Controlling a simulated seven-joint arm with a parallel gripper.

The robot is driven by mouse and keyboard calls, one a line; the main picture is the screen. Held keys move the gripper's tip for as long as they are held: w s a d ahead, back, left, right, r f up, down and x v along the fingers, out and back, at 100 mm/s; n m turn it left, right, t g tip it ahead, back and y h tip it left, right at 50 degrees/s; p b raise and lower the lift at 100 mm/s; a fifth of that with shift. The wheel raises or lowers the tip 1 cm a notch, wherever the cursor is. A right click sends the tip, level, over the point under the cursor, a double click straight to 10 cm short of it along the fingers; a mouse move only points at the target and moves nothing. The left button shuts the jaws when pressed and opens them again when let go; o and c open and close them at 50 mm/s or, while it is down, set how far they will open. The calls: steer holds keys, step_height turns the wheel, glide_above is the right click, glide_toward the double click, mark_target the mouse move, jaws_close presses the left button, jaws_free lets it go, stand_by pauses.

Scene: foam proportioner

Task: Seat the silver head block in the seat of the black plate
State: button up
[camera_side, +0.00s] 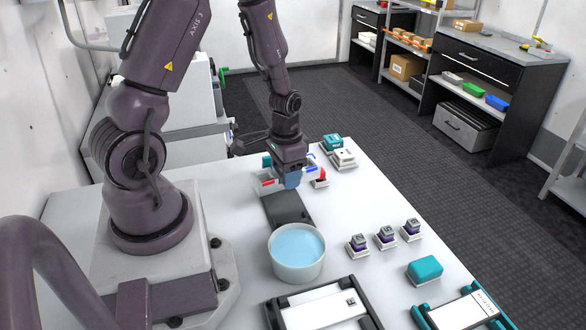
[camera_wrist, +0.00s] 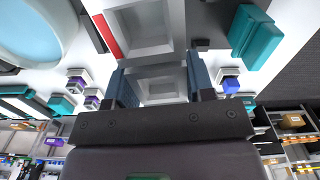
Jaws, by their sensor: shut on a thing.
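My gripper (camera_side: 290,180) is over the far end of the black plate (camera_side: 287,209), on the white table. Its blue fingers also show in the wrist view (camera_wrist: 161,86), shut on the silver head block (camera_wrist: 160,72), a grey piece with a square hollow. A larger pale grey hollow shape (camera_wrist: 143,22) lies just beyond the block in the wrist view. The gripper hides most of the block in the side view. I cannot tell whether the block touches the plate, and I cannot make out the seat.
A white tub of light blue liquid (camera_side: 297,254) stands close to the plate's near end. Several small white-and-purple parts (camera_side: 386,238) and a teal block (camera_side: 425,270) stand to the right. Framed trays (camera_side: 322,306) line the front. Bare table lies right of the plate.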

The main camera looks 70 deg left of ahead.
mark_target(284, 204)
steer(key=m, duration=0.4)
steer(key=shift+s+a+f, duration=0.15)
steer(key=shift+s+f, duration=0.1)
steer(key=m, duration=0.4)
steer(key=shift+s+f+m, duration=0.15)
steer(key=shift+f+m, duration=0.05)
steer(key=shift+m, duration=0.2)
steer(key=m, duration=0.5)
steer(key=shift+f+m, duration=0.1)
steer(key=shift+m, duration=0.3)
steer(key=m, duration=0.5)
steer(key=shift+f, duration=2.25)
steer(key=shift+f, duration=0.1)
steer(key=shift+f, duration=0.45)
